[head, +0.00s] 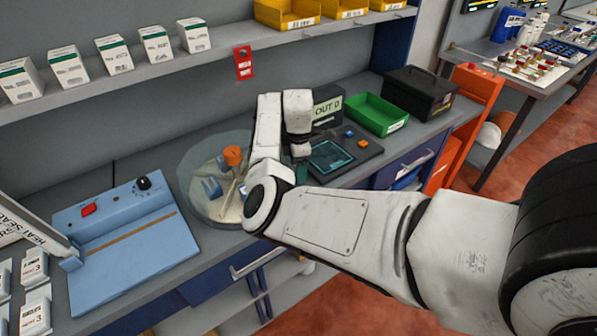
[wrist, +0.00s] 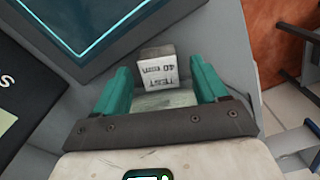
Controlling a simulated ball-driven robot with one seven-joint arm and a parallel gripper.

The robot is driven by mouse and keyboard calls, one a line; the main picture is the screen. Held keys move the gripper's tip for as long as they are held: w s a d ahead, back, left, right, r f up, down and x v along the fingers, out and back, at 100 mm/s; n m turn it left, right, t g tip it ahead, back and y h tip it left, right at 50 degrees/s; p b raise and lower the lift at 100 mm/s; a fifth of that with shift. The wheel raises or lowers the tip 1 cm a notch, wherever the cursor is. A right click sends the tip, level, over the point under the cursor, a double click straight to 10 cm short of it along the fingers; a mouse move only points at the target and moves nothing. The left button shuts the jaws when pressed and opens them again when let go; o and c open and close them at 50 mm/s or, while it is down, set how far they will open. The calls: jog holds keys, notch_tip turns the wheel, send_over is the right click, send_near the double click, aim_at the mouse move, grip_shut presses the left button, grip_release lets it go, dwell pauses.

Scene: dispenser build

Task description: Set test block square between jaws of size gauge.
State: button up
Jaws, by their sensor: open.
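The test block (wrist: 158,72) is a small pale block with a grey-brown face and upside-down print reading "TEST" and "40". In the wrist view it lies between and slightly beyond the tips of my gripper (wrist: 160,66). The teal fingers are open, with a gap visible on each side of the block. In the head view my gripper (head: 302,172) points down by the counter's front edge, beside a dark panel with a teal-outlined square (head: 331,155); the block is hidden there. I cannot make out the size gauge's jaws.
A round clear-walled bowl (head: 190,185) with parts stands left of my arm. A blue heat sealer (head: 125,235) is further left. A green tray (head: 375,114) and black box (head: 420,92) stand behind right. An "OUT 0" display (head: 328,108) is behind my gripper.

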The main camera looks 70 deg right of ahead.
grip_shut()
dwell(0.7)
